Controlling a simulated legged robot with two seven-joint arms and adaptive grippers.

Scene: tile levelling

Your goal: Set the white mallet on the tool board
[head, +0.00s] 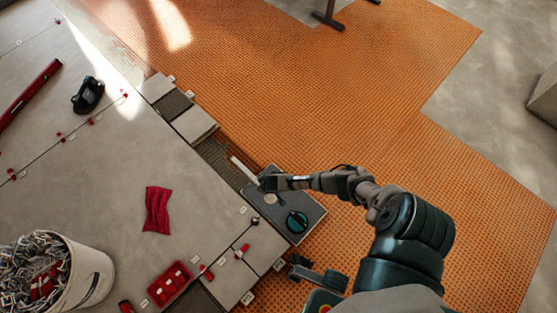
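A pale, whitish bar (242,169), which looks like part of the white mallet, slants beside the upper left edge of the grey tool board (308,213). Its lower end meets the fingertips of my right gripper (264,183). The gripper is over the board's upper left part and hides where the two meet; I cannot tell whether it grips the bar. A pale round spot (271,198) shows on the board below the gripper; I cannot tell whether it belongs to the mallet. A teal round tool (297,222) sits on the board. My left gripper is not identifiable.
Grey tiles with red clips fill the left. A red cloth-like piece (157,210), a red tray (168,284), a white bucket (83,279) of clips, a black tool (88,95) and a red level (29,94) lie there. Orange matting (350,100) beyond the board is mostly clear.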

